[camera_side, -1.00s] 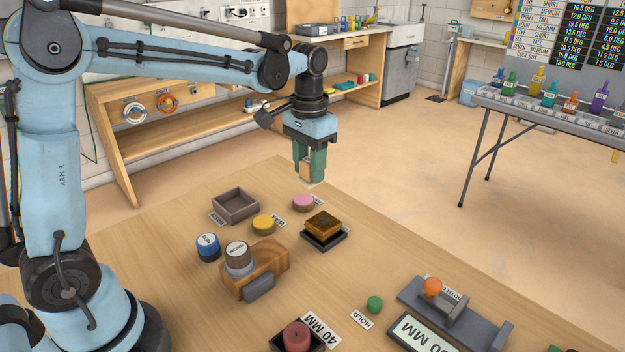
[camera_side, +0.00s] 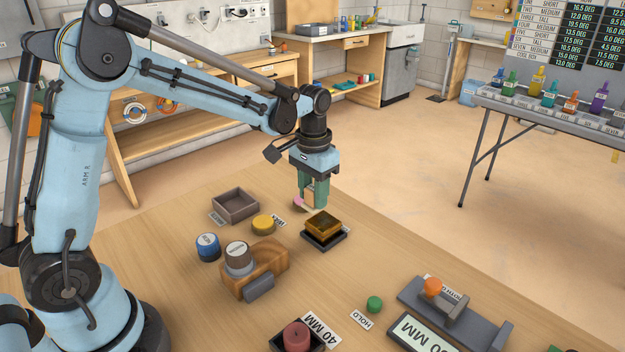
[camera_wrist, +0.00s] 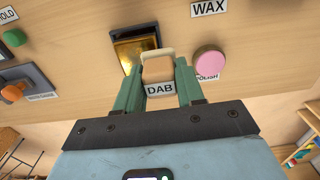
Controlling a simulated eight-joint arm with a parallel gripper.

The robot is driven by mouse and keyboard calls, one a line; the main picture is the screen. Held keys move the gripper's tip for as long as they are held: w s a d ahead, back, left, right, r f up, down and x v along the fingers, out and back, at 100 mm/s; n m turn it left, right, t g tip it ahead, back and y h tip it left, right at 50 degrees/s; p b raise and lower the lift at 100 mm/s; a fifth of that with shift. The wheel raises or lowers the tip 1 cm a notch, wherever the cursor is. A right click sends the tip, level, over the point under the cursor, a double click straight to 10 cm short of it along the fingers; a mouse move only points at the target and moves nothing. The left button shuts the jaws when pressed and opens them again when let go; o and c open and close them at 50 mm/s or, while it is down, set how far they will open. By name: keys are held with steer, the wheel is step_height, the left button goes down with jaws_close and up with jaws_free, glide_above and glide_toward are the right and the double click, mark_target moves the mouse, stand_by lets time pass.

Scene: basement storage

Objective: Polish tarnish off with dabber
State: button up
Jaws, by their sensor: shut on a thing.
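My gripper (camera_side: 314,202) is shut on the dabber, a small tan block with a pale pad (camera_wrist: 158,66). It holds the dabber above the table, behind the brass block (camera_side: 323,224) in the side view. The block has a gold top with dark brown patches and sits in a black tray (camera_side: 312,242). In the wrist view the block (camera_wrist: 136,52) is partly hidden behind the dabber; I cannot tell whether they touch. The pink polish disc (camera_wrist: 210,62) lies to the right of the dabber. A DAB label (camera_wrist: 160,89) shows between the fingers.
A yellow disc (camera_side: 263,224) by the WAX label and an empty brown tray (camera_side: 236,205) lie to the left. A grey fixture (camera_side: 455,315) is at front right.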

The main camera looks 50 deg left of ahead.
mark_target(313, 188)
steer(key=shift+f, duration=0.55)
steer(key=shift+d+f, duration=0.2)
steer(key=shift+f, duration=0.1)
steer(key=shift+c, duration=0.4)
steer(key=shift+d+f, duration=0.15)
steer(key=shift+d, duration=0.65)
steer(key=shift+c, duration=0.4)
steer(key=shift+d, duration=2)
steer(key=shift+a, duration=3.1)
steer(key=shift+d+r, duration=0.1)
steer(key=shift+r, duration=4.05)
steer(key=shift+f, duration=0.2)
